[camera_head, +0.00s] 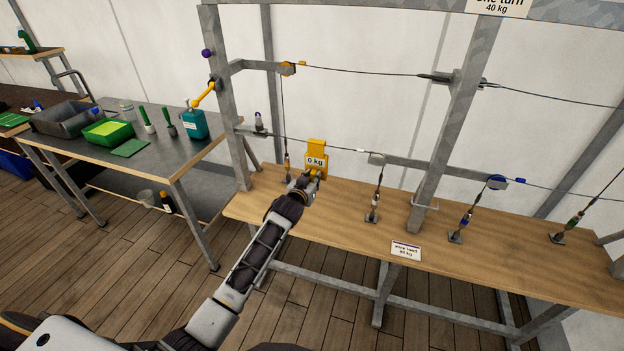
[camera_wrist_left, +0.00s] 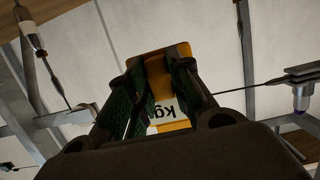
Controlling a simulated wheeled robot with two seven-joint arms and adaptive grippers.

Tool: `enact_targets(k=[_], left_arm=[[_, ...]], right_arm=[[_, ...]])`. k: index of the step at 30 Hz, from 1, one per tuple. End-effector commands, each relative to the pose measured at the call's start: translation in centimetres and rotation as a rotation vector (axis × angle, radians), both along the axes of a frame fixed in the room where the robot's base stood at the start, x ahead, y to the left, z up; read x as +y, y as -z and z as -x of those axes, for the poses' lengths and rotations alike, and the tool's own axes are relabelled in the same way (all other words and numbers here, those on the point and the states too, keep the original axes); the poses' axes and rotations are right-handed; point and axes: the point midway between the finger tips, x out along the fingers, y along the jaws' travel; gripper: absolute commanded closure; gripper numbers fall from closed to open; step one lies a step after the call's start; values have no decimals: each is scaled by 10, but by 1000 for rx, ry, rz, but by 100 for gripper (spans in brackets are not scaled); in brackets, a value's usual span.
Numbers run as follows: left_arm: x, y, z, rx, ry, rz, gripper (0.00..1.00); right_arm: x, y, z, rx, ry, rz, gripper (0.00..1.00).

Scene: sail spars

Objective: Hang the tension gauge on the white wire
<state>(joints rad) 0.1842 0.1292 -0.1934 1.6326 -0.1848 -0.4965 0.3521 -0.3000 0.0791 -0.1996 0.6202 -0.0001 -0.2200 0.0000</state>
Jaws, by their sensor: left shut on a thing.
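The yellow tension gauge (camera_head: 317,146) reads "0 kg" on its white label. My left gripper (camera_head: 309,181) is shut on it from below and holds it upright above the bench. The gauge also shows between the fingers in the left wrist view (camera_wrist_left: 176,52). A wire with a small white tag (camera_head: 361,150), apparently the white wire, runs across the rig and meets a pale grey fitting (camera_head: 377,159). In the head view the gauge's upper part overlaps this wire's line. I cannot tell whether they touch. My right gripper is out of view.
The wooden bench (camera_head: 330,220) carries several turnbuckles, one (camera_head: 375,205) right of my gripper. A steel post (camera_head: 446,140) stands farther right, and another (camera_head: 228,100) at left. A "wire load 40 kg" card (camera_head: 405,250) is at the front edge. A grey side table (camera_head: 150,165) stands left.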

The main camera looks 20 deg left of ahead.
Motion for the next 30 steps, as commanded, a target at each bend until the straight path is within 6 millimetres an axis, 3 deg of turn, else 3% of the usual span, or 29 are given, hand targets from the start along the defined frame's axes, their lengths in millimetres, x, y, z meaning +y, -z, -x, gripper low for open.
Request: enact_targets(k=[30], left_arm=[[-1, -1, -11, -3, 1, 0, 100]], right_arm=[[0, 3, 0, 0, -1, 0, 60]])
